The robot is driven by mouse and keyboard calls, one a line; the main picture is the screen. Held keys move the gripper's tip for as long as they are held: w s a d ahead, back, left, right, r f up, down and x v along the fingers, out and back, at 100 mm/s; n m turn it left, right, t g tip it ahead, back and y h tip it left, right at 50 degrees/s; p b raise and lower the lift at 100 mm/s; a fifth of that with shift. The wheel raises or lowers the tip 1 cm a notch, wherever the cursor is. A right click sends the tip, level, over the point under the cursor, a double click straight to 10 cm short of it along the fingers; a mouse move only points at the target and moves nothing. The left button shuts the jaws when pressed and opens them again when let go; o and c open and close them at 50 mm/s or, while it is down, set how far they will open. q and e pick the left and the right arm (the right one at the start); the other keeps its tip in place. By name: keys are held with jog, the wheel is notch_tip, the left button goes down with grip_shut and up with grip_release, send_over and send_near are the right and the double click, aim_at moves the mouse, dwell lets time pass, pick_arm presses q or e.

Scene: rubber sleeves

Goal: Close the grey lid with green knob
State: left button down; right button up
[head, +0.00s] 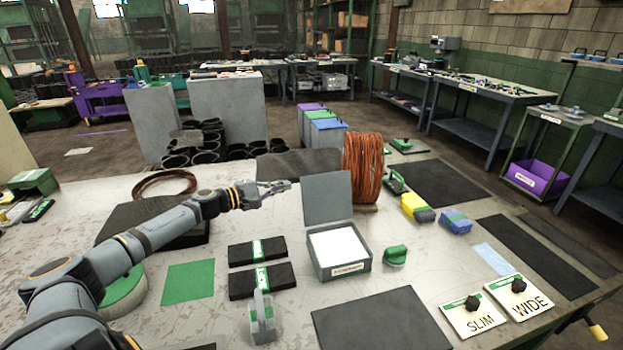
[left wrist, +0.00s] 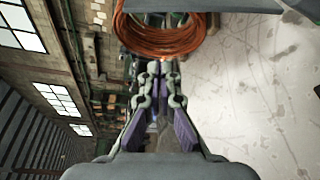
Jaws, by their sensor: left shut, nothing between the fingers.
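The grey lid (head: 327,198) stands open, upright at the back edge of a grey box (head: 340,266). The box has a white inside and a label on its front. No green knob shows on the lid's visible face. My left gripper (head: 284,186) is shut and empty, to the left of the lid near its upper edge and apart from it in the picture. It also shows in the left wrist view (left wrist: 157,72), fingers together. My right gripper is not in view.
A copper wire coil (head: 363,168) stands just behind the lid, and shows in the left wrist view (left wrist: 160,38). A green-topped object (head: 396,255) sits right of the box. Black blocks (head: 257,252) lie left. A dark mat (head: 380,320) lies in front.

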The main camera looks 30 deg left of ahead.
aim_at(313, 182)
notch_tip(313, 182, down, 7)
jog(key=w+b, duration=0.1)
jog(key=b, duration=0.6)
pick_arm(q)
jog(key=w+d+p, duration=0.1)
jog(key=w+d, duration=0.1)
jog(key=w+d+p, duration=0.3)
jog(key=w, duration=0.2)
jog(key=shift+w+d+r+p, duration=0.1)
jog(key=shift+d+p, duration=0.2)
jog(key=shift+d, duration=0.1)
jog(key=shift+s+d+r, duration=0.1)
jog(key=shift+s+d, duration=0.25)
jog(key=shift+d, duration=0.05)
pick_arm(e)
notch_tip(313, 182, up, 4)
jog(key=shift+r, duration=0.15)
pick_arm(q)
jog(key=shift+d, duration=0.1)
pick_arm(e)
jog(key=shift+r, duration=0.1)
